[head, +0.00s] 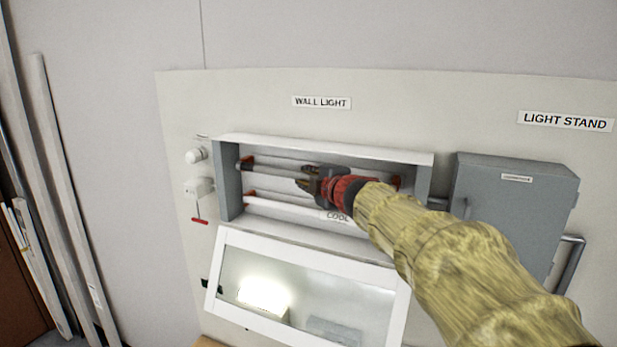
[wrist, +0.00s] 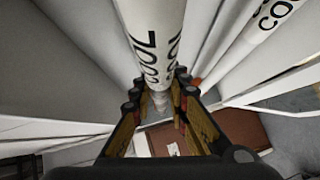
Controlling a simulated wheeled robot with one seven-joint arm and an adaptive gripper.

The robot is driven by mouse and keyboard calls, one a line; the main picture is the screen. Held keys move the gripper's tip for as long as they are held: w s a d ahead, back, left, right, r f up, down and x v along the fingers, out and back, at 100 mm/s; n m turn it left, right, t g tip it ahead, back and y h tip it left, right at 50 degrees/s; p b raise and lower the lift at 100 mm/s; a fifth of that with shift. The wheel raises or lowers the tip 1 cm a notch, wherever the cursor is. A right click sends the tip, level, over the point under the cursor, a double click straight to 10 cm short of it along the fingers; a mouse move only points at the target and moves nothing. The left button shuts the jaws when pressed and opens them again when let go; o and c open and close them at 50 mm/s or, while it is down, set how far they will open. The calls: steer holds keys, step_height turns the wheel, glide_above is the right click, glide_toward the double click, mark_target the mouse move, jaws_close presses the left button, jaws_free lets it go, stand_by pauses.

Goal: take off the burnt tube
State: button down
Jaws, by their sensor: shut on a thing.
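My gripper (head: 308,179) is inside the open wall light box (head: 228,188), at the upper of two white tubes (head: 278,176). In the wrist view my gripper (wrist: 156,95) has its fingers on either side of this lettered tube (wrist: 153,40) and is shut on it. The lower tube (head: 275,207), with "COOL" lettering, runs below it in the box and shows at the upper right of the wrist view (wrist: 255,35). My gripper and arm hide the right part of the upper tube. I cannot make out burn marks on either tube.
The box's glazed cover (head: 305,285) hangs open below it. A grey cabinet (head: 515,215) under the "LIGHT STAND" label is close on the right. A white knob (head: 195,156) and a red-handled switch (head: 199,190) are on the panel at left.

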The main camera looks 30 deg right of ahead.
steer(key=shift+s+a, duration=0.6)
steer(key=shift+a, duration=0.25)
stand_by(0.4)
steer(key=s+a, duration=0.1)
steer(key=a, duration=0.1)
steer(key=s+a, duration=0.1)
steer(key=s, duration=0.1)
steer(key=shift+a, duration=0.4)
stand_by(0.4)
